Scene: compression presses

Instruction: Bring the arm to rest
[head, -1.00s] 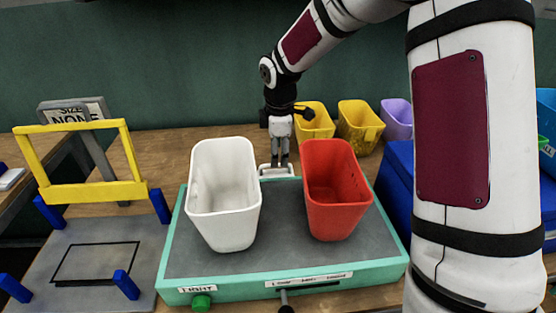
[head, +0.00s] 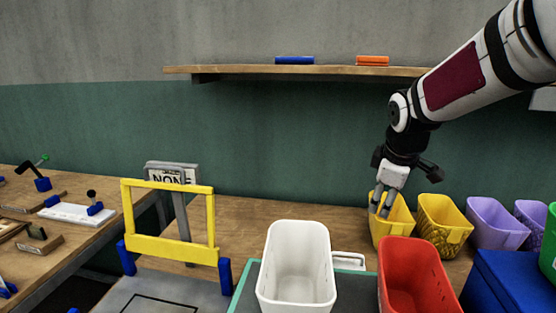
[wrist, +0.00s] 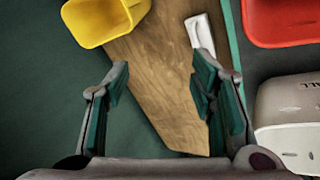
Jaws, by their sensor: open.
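My gripper (head: 381,204) hangs from my arm at the right of the head view, in front of a yellow bin. In the wrist view my gripper (wrist: 166,110) has its two teal-padded fingers spread wide, with nothing between them but the wooden table (wrist: 155,70) and green wall below. It holds nothing. In the wrist view a yellow bin (wrist: 95,22) is at the upper left, apart from the fingers.
A white bin (head: 297,265) and a red bin (head: 415,280) stand on the teal-edged press. A yellow frame (head: 170,252) is at left. Yellow bins (head: 444,222) and purple bins (head: 495,222) line the back right. A shelf (head: 300,70) runs along the wall.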

